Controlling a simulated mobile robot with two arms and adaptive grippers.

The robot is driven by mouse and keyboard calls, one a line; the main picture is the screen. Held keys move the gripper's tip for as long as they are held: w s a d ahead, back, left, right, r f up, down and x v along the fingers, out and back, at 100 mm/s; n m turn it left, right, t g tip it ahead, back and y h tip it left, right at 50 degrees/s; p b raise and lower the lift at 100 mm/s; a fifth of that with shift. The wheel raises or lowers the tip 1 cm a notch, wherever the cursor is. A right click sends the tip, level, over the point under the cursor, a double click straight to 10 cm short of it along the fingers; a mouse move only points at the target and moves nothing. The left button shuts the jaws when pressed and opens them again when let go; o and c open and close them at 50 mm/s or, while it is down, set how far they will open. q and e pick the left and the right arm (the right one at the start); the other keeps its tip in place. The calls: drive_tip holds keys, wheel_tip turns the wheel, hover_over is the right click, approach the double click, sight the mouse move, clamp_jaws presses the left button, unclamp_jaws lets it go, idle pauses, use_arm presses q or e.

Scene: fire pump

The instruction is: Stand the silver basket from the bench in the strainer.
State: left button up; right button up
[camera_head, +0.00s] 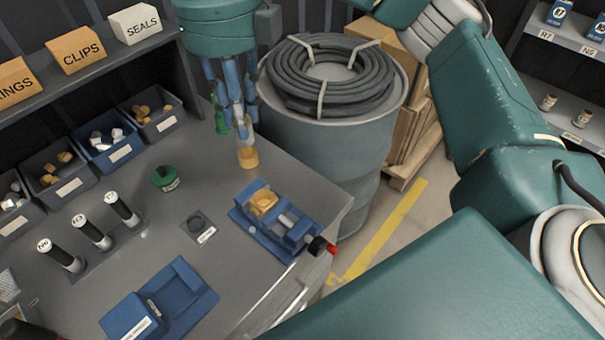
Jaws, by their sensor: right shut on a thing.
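My right gripper (241,128) points down over the back right of the bench. Its fingers are closed around a small piece with a brass-yellow lower end (248,157); the fingers hide most of it. I cannot tell whether this piece touches the bench. A silvery, mesh-like thing (8,287), perhaps the silver basket, is cut off by the left edge of the picture. I cannot make out the strainer. My left gripper is not in view.
A blue vise (275,222) holding a yellow piece stands at the bench's right edge. A drum with coiled hose (325,135) stands behind.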

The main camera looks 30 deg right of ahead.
sight(252, 143)
drive_tip(key=f, duration=0.5)
drive_tip(key=shift+s+d+f+b, duration=0.1)
drive_tip(key=shift+s+d+b, duration=0.2)
drive_tip(key=shift+s+d, duration=0.1)
wheel_tip(252, 143, down, 11)
drive_tip(key=shift+w+f+p, duration=0.1)
drive_tip(key=shift+f+p, duration=0.05)
drive_tip(key=shift+p, duration=0.5)
wheel_tip(252, 143, down, 3)
drive_tip(key=shift+d+f, duration=0.1)
drive_tip(key=shift+f, duration=0.1)
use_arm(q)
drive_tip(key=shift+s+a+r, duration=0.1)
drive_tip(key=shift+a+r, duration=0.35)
use_arm(e)
drive_tip(key=shift+f, duration=0.2)
drive_tip(key=shift+c, duration=0.2)
